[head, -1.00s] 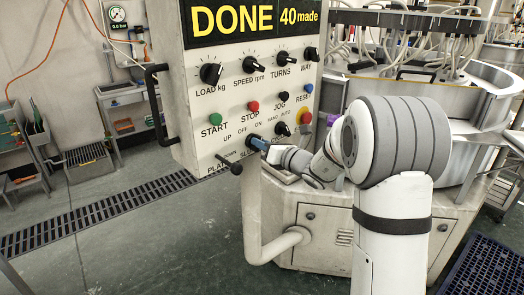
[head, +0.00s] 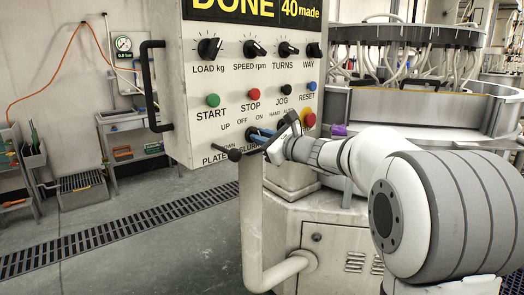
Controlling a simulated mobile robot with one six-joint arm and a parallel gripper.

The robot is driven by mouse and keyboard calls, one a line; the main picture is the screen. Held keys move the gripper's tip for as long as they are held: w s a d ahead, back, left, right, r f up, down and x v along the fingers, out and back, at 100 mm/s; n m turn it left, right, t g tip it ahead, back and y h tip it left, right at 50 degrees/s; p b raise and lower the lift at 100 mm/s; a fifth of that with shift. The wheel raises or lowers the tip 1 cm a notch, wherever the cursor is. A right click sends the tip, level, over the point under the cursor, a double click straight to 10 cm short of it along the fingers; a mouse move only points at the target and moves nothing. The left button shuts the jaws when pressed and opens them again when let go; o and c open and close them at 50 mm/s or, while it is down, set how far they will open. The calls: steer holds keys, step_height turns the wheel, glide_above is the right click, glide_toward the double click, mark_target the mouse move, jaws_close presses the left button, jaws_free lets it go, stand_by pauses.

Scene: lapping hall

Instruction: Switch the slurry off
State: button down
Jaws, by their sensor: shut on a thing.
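The control panel (head: 185,120) of the machine hangs in the upper middle of the head view. The slurry switch (head: 252,132) is a dark rotary knob in its bottom row, under the OFF and ON marks.
The black platen lever (head: 232,154) sticks out just left of my gripper. The red emergency button (head: 309,119) is close on the right. START (head: 213,100) and STOP (head: 253,94) buttons sit above. A pipe post (head: 252,215) stands below the panel.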

steer(key=shift+n+b, duration=0.6)
steer(key=shift+b, duration=0.05)
steer(key=c, duration=1.4)
jaws_free()
steer(key=v, duration=0.7)
steer(key=shift+s+d, duration=0.25)
steer(key=shift+s, duration=0.05)
